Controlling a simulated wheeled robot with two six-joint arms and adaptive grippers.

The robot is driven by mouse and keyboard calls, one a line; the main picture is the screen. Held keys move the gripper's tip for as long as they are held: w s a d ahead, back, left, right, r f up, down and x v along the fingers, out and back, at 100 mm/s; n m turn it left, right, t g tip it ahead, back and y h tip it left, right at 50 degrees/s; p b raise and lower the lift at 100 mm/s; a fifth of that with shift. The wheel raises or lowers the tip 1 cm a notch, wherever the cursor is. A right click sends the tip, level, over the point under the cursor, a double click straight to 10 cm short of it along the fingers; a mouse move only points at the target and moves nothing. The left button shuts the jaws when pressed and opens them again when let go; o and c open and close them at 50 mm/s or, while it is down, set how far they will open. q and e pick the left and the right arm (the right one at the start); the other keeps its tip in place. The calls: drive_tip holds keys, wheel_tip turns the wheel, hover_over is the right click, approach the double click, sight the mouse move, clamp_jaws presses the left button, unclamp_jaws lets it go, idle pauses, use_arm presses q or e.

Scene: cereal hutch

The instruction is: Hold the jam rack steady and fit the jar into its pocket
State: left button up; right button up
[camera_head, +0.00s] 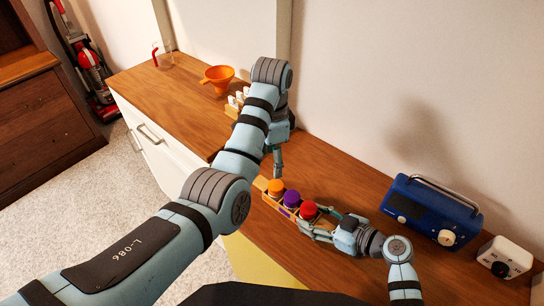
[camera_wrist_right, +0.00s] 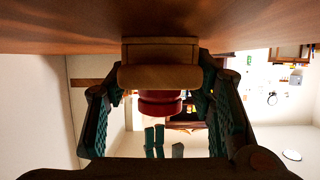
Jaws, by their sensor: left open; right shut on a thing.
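The wooden jam rack (camera_head: 262,184) lies on the counter with a row of jars. The orange-lidded jar (camera_head: 275,187) is at its left end, the purple-lidded jar (camera_head: 291,198) is in the middle and the red-lidded jar (camera_head: 308,209) is at the right. I cannot tell how deep each jar sits. My left gripper (camera_head: 278,172) is open just behind the orange-lidded jar, its fingers partly hidden by my arm. My right gripper (camera_head: 316,228) is shut on the rack's right end. The wrist view shows the rack end (camera_wrist_right: 160,76) between its fingers, with the red jar (camera_wrist_right: 160,103) beyond.
A blue radio (camera_head: 432,210) and a white box-shaped device (camera_head: 504,258) stand to the right. An orange funnel (camera_head: 217,78) and a glass with a red piece (camera_head: 163,56) stand at the far left. A wooden holder with white items (camera_head: 236,103) is partly behind my left arm.

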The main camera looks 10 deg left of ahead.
drive_tip(key=o, duration=1.3)
drive_tip(key=shift+d, duration=0.1)
